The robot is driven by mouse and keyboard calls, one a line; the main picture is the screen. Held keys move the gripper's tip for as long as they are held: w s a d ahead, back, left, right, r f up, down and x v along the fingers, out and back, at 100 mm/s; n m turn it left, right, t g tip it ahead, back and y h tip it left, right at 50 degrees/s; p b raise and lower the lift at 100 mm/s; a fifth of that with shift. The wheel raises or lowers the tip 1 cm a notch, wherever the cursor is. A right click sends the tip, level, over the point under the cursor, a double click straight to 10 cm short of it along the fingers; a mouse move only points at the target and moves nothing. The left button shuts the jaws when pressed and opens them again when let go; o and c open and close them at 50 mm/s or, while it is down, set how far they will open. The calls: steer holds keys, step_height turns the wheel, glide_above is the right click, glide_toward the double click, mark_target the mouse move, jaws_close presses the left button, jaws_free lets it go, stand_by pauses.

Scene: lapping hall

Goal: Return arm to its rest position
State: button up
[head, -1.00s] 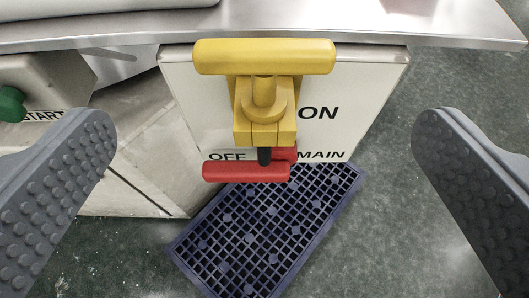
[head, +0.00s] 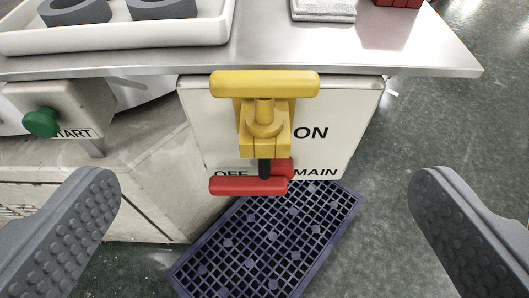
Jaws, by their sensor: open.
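My gripper (head: 265,185) is open and empty, with one grey studded finger at the left edge and one at the right edge of the head view. Between and beyond the fingers is a white switch panel (head: 345,110) marked ON, OFF and MAIN. A yellow clamp-like piece with a wide top bar (head: 264,84) is mounted on the panel. A red handle (head: 248,186) sits below it, near the OFF label, and partly covers that label. Neither finger touches the panel, the yellow piece or the red handle.
A metal table (head: 350,52) runs above the panel, bearing a white tray (head: 215,30) with grey rings, a folded grey cloth (head: 323,9) and a red object (head: 398,3). A green START button (head: 41,123) is at left. A purple grid mat (head: 262,245) lies on the floor.

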step_height(320, 180, up, 18)
steer(key=a+r+t+y+b, duration=0.1)
steer(key=y, duration=0.1)
steer(key=s+d+r, duration=0.1)
steer(key=s+r, duration=0.3)
steer(key=r, duration=0.3)
steer(key=s+d+r, duration=0.1)
steer(key=s+r, duration=0.3)
steer(key=r, duration=0.3)
steer(key=s+d+r+t+h+b, duration=0.1)
steer(key=s+r, duration=0.3)
steer(key=r, duration=0.3)
steer(key=shift+s+d+r+n, duration=0.3)
steer(key=shift+s+r+n, duration=0.05)
steer(key=shift+r+n, duration=0.05)
